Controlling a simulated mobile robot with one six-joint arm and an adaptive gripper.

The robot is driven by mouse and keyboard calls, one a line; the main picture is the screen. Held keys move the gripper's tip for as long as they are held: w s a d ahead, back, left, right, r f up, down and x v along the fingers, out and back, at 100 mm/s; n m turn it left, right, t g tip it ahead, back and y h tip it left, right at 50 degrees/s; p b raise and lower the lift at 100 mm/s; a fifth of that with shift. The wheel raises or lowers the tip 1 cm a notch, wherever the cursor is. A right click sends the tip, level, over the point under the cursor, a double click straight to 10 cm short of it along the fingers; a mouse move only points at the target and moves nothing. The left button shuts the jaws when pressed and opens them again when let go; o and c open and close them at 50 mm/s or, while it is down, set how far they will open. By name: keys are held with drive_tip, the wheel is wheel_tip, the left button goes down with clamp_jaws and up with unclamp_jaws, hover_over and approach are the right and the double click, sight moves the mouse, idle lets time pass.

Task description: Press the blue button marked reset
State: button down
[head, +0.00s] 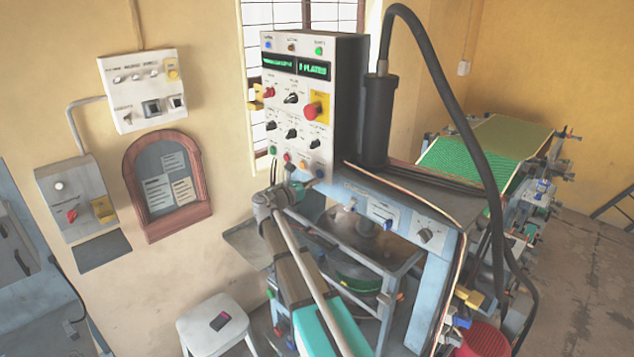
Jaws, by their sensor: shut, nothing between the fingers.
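A tall white control panel (297,105) stands upright on the blue-grey press frame. My gripper (273,172) is shut and empty, small in the picture near the panel's lower left corner. It is left of the blue button and apart from it in the picture. My arm partly hides its fingers, and I cannot tell whether they touch the panel.
A red knob on a yellow plate (314,110) and several black knobs are higher on the panel. The press frame (433,275) lies right of my arm. A white stool (213,322) stands below left.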

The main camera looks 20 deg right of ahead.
drive_tip(key=v, duration=1.2)
